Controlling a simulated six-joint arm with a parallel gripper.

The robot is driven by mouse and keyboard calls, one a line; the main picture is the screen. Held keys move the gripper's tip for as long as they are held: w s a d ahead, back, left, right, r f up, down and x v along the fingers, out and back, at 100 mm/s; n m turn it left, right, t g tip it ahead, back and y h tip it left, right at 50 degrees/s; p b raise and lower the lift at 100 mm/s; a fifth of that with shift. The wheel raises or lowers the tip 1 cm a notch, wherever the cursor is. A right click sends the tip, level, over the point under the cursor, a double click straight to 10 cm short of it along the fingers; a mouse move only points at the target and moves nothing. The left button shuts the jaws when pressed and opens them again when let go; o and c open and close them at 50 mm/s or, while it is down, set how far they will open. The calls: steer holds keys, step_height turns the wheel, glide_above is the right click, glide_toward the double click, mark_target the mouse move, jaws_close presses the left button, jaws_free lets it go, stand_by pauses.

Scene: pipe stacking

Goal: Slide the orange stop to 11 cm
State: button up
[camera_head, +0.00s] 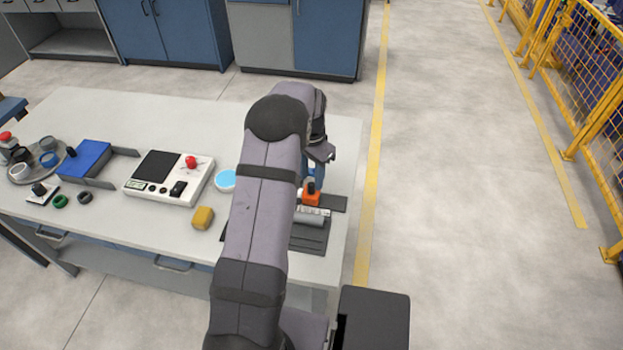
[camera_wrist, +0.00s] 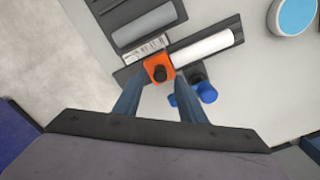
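The orange stop (camera_head: 312,198) with a black knob sits on a dark rail at the right end of the table. In the wrist view the stop (camera_wrist: 154,65) is near the centre, beside a white printed scale (camera_wrist: 145,52) whose marks are too small to read. My gripper (camera_wrist: 160,82) is open, one finger on each side of the stop and knob in that picture. I see no clear contact, and the height gap cannot be told. In the head view my arm hides part of the rail, and my gripper (camera_head: 318,172) is just above the stop.
A white cylinder (camera_wrist: 205,45) lies beyond the stop, and a grey cylinder (camera_wrist: 143,27) lies in a dark holder. A blue knob-like part (camera_wrist: 206,93) is by the right finger. A yellow block (camera_head: 203,218), a light-blue disc (camera_head: 225,180) and a control box (camera_head: 168,178) are left of my arm.

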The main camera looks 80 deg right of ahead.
mark_target(311, 191)
steer(key=shift+f+p, duration=0.35)
steer(key=shift+f, duration=0.95)
